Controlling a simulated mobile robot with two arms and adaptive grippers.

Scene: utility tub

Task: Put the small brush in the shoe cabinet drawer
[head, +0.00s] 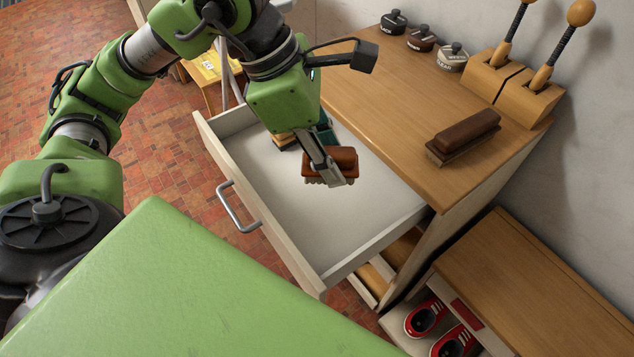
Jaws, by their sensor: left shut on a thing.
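The small brush (318,164) has a reddish-brown back and pale bristles pointing down. My left gripper (338,172) is shut on it and holds it over the open drawer. I cannot tell whether the bristles touch the drawer floor. The shoe cabinet drawer (262,222) is pulled out, with a white inside and a metal handle (238,207) on its front. Something tan and dark (285,140) lies at the drawer's far left, partly hidden by my gripper. My right gripper is out of view.
A larger brown brush (464,136) lies on the cabinet top (400,125). Several small tins (422,38) and two wooden shoe trees (515,85) stand at the back. Red shoes (428,318) sit in a lower compartment at right. Much of the drawer floor is clear.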

